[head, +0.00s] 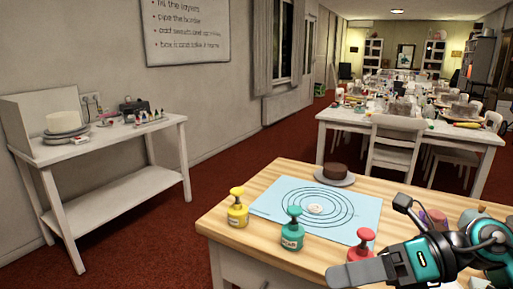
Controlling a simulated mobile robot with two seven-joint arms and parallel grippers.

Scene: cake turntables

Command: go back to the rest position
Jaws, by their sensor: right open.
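My right gripper (368,238) is at the lower right, open, above the near right part of the wooden table (235,215). Its fingers spread in front of and around a red pump bottle (361,246) in the picture; contact cannot be told. A green pump bottle (292,232) and a yellow pump bottle (238,210) stand upright to the left. A light blue mat (268,208) with dark rings lies on the table, with a small white disc (315,209) at its centre. A brown cake (335,171) sits on a plate behind the mat. My left gripper is out of view.
A purple and orange item (433,219) is partly hidden behind my right arm. A white side table (95,150) with a white cake (63,122) stands at the left wall. A cluttered white table (345,117) and chairs (395,145) stand behind. Red floor between is free.

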